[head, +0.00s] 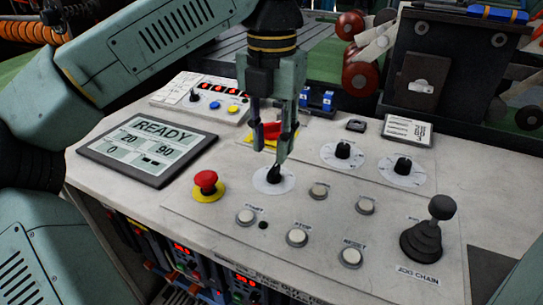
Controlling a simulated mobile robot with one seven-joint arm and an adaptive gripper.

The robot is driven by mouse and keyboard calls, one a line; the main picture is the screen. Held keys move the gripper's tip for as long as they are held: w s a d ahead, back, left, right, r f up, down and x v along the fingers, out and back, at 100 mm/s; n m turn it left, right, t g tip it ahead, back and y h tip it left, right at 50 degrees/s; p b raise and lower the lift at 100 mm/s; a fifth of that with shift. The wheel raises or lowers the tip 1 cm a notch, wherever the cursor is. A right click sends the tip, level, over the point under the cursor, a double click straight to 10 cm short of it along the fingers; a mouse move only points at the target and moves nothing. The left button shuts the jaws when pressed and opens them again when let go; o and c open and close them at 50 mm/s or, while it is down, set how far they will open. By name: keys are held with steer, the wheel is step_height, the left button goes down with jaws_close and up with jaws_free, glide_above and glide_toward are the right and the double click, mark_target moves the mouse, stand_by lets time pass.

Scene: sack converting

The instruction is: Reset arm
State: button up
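My gripper (273,146) hangs pointing down over the control panel (215,190) in the head view. Its two fingers stand apart, with a gap between them and nothing clearly held. The fingertips are just above and behind a black rotary knob (273,176) on a round white dial; I cannot tell whether they touch it. A red handle on a yellow plate (262,140) shows behind the fingers and is partly hidden by them. My arm reaches in from the left across the top of the view.
A display reading READY (148,146) lies left. A red mushroom button (206,181) is in front of it. Several white push buttons (297,237), two more dials (343,152) and a black joystick (430,228) stand right. Machine rollers (360,75) rise behind.

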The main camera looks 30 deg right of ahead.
steer(key=shift+r, duration=1.1)
